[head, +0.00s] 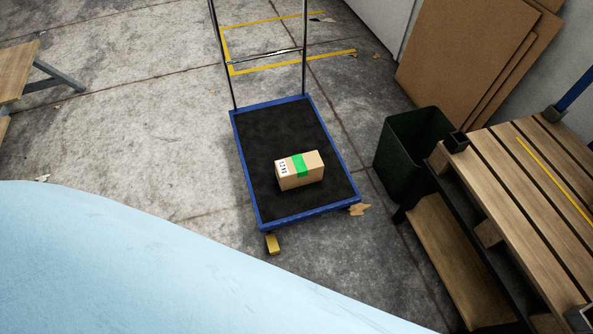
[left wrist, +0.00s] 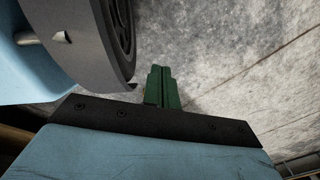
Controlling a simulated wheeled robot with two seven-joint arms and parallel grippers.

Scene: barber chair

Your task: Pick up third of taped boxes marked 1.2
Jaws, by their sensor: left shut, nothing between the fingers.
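A brown cardboard box (head: 312,176) with a strip of green tape and a white printed label lies on the black deck of a blue-framed platform cart (head: 258,137). The marking on the label is too small to read surely. It is the only taped box in view. My left gripper (left wrist: 162,88) shows in the left wrist view, its green fingers shut together with nothing between them and bare concrete floor behind. Neither gripper shows in the head view, and my right gripper is in no view.
A dark green bin (head: 388,150) stands right of the cart, beside a slatted wooden workbench (head: 520,165). Brown boards (head: 455,50) lean on the wall behind. A wooden table (head: 14,72) edges in at left. The floor left of the cart is clear.

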